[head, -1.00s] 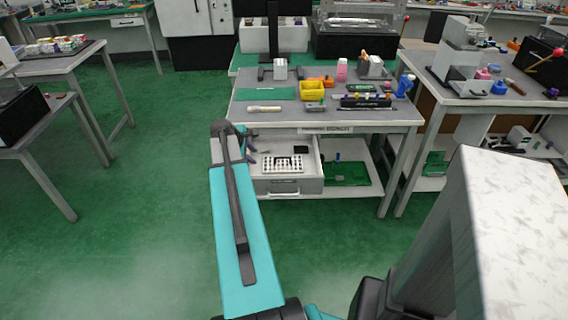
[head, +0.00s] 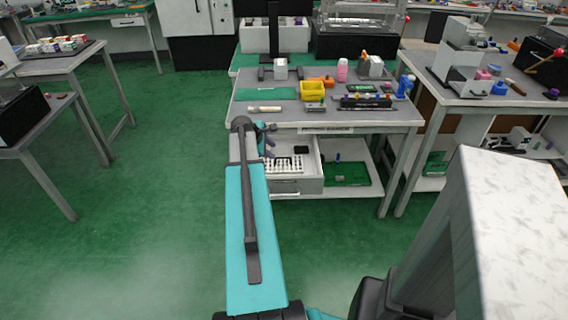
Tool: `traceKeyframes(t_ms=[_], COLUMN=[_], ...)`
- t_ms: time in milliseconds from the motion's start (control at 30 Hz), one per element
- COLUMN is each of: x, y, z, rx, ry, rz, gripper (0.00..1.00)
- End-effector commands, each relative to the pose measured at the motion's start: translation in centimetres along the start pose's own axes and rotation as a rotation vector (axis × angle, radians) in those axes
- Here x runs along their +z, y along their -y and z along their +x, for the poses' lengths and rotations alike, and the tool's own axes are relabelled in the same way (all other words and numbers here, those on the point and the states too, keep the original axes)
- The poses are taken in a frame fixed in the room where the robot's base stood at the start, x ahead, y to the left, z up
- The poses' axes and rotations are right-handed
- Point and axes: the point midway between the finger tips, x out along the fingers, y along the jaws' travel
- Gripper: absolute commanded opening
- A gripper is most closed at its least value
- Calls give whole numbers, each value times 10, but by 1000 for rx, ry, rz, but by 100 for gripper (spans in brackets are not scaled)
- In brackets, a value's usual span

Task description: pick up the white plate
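A small white plate (head: 286,164) with rows of dark spots lies in the open drawer (head: 299,186) under the middle workbench. Its left end is close behind my arm in the picture. My gripper (head: 268,147) shows only in part, just beyond the end of my teal and grey arm, at the left side of the drawer and up and left of the plate. I cannot tell whether it is open or shut, or whether it touches anything.
The workbench top (head: 235,116) above the drawer holds a yellow bin (head: 312,90), a pink bottle (head: 342,70) and several tools. A green board (head: 347,174) lies on the lower shelf right of the drawer. The green floor at left is clear.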

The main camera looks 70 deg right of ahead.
Motion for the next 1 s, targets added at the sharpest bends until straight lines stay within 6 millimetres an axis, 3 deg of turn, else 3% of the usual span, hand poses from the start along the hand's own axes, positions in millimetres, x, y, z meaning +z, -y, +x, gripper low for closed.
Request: traceKeyframes(t_ms=[200, 400, 1000], x=[1, 1, 3], y=[-1, -1, -1], z=[34, 55, 67], rx=[-2, -1, -2], ry=[1, 1, 2], rz=[1, 1, 2], gripper=[31, 31, 31])
